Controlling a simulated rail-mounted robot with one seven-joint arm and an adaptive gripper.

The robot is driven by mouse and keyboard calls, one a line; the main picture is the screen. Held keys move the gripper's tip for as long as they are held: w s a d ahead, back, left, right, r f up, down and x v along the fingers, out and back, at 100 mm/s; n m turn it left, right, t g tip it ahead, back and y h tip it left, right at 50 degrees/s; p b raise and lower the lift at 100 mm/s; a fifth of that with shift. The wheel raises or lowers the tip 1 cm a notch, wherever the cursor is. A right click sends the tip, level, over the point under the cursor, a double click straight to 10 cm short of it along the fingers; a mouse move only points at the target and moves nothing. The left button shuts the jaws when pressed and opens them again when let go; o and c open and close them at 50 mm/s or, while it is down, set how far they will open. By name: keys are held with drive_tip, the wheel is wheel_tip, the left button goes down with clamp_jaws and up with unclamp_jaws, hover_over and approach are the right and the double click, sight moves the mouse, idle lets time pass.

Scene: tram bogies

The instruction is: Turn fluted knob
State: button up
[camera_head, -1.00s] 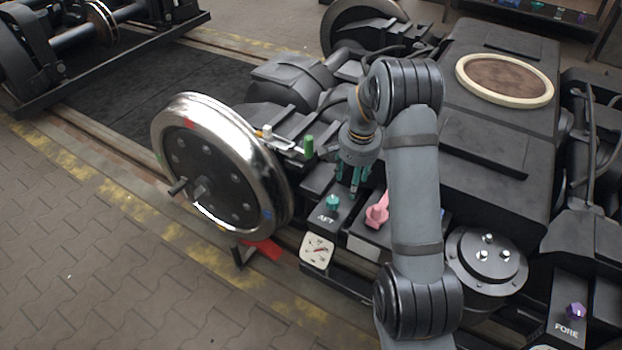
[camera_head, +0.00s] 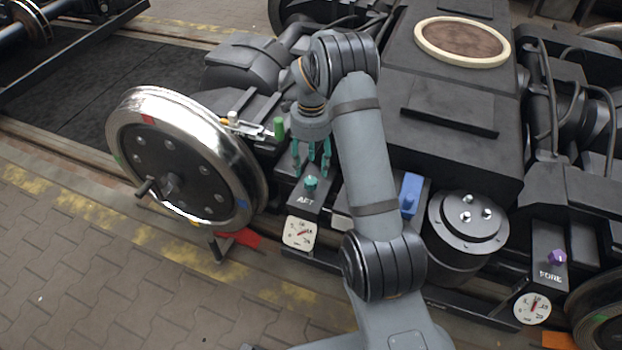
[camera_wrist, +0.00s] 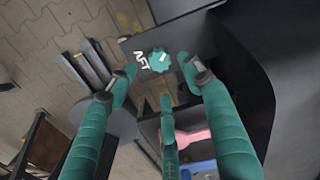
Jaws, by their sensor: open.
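A small teal fluted knob (camera_head: 311,182) stands on the dark block lettered AFT. In the wrist view the knob (camera_wrist: 159,60) shows its scalloped rim and a small pale mark on top. My gripper (camera_head: 312,166) has teal fingers, spread open and pointing down just above and behind the knob. In the wrist view my gripper (camera_wrist: 158,78) has one finger on each side of the knob and a third below it; they look apart from it. I cannot tell the exact height gap.
A white dial (camera_head: 300,232) sits below the AFT block. A pink handle (camera_wrist: 195,137) and a blue handle (camera_head: 410,193) are close by on the right. A shiny wheel (camera_head: 180,160) and a green peg (camera_head: 279,128) stand left. A purple knob (camera_head: 557,257) is at FORE.

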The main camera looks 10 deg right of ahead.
sight(311, 180)
wheel_tip(311, 180, down, 6)
drive_tip(key=shift+f+b, duration=0.1)
drive_tip(key=shift+b, duration=0.35)
drive_tip(key=shift+c, duration=1.3)
drive_tip(key=c, duration=0.9)
